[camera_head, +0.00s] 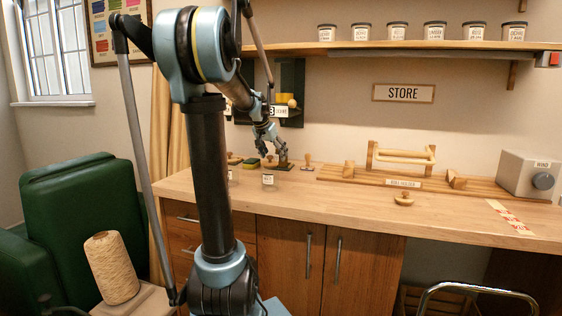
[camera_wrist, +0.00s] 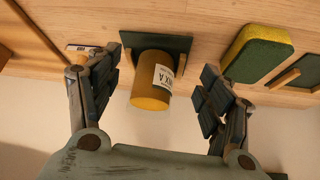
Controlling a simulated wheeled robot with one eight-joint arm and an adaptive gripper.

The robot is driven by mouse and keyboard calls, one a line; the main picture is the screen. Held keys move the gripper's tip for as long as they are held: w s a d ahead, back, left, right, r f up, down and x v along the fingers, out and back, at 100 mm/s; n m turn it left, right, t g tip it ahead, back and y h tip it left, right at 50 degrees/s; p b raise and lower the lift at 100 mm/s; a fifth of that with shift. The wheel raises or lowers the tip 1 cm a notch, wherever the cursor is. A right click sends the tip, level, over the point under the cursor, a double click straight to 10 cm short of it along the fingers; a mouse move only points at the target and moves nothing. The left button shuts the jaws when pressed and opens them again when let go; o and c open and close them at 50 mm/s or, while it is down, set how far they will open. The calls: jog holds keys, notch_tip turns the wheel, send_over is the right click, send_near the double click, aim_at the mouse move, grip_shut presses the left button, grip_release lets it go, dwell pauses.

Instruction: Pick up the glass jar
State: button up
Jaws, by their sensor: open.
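My gripper (camera_head: 268,138) is low over the back of the counter. In the wrist view my gripper (camera_wrist: 155,100) is open, one finger on each side of an ochre cylinder (camera_wrist: 150,95) with a white label, apart from both fingers. The cylinder stands in front of a dark plate (camera_wrist: 180,42); I cannot tell whether it is glass. In the head view a small clear labelled jar (camera_head: 268,181) stands on the counter below my gripper. Part of another (camera_head: 233,176) shows beside my arm.
A green and yellow sponge (camera_wrist: 252,50) lies beside the cylinder. A stamp (camera_head: 307,163) and a wooden roll holder (camera_head: 400,158) stand to the right on the counter. Several labelled jars (camera_head: 397,32) line the shelf above. The front right of the counter is mostly clear.

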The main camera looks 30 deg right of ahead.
jog(key=shift+w+d, duration=0.35)
jog(key=shift+d, duration=0.3)
jog(key=shift+w+d, duration=0.35)
jog(key=shift+d, duration=0.25)
jog(key=d, duration=0.1)
jog(key=w+d+f, duration=0.1)
jog(key=w+d, duration=0.1)
jog(key=shift+d+f, duration=0.1)
jog(key=shift+f, duration=0.25)
jog(key=shift+d+f, duration=0.2)
jog(key=shift+f, duration=0.2)
jog(key=shift+c, duration=0.2)
jog(key=c, duration=1.3)
jog(key=shift+c, duration=0.2)
